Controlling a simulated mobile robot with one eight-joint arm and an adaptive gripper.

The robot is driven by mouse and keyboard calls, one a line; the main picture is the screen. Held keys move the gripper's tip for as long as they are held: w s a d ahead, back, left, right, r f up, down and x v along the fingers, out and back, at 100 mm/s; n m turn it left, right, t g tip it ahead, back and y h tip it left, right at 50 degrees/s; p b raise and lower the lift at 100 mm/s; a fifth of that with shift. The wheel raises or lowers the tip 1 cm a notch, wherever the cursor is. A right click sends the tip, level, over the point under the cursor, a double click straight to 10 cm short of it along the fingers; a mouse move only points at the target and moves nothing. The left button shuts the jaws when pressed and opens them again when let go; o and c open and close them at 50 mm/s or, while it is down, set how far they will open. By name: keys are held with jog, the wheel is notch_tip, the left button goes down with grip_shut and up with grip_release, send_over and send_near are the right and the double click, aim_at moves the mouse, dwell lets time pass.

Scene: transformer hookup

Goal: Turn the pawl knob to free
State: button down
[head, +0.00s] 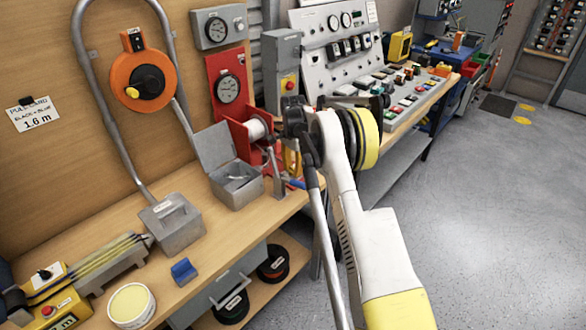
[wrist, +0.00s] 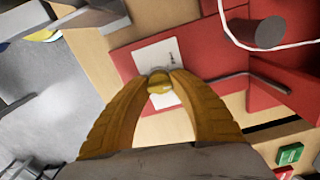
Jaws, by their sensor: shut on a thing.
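My gripper (wrist: 160,78) has its two yellow fingers closed on a small yellow round piece (wrist: 161,87), apparently the pawl knob, in the wrist view. Behind it is a white plate (wrist: 150,54) with a small dark mark on a red stand (wrist: 190,37). Most of the knob is hidden by the fingers, and its turn position cannot be told. In the head view my gripper (head: 291,160) is beside the red stand (head: 236,130) with its pale spool (head: 257,129), mostly hidden behind my own wrist.
An open grey box (head: 235,182) stands left of the stand. A grey bent bar (wrist: 245,80) and a white line (wrist: 240,42) are close to the fingers. A control panel (head: 335,45) is behind. Open floor (head: 480,200) lies to the right.

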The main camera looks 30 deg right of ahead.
aim_at(293, 168)
jog(key=n, duration=0.5)
jog(key=shift+n+p, duration=0.3)
jog(key=shift+p, duration=0.1)
jog(key=n, duration=0.4)
jog(key=shift+n, duration=0.4)
jog(key=c, duration=1.1)
grip_release()
jog(key=shift+o, duration=0.2)
jog(key=shift+r, duration=0.1)
notch_tip(293, 168, up, 12)
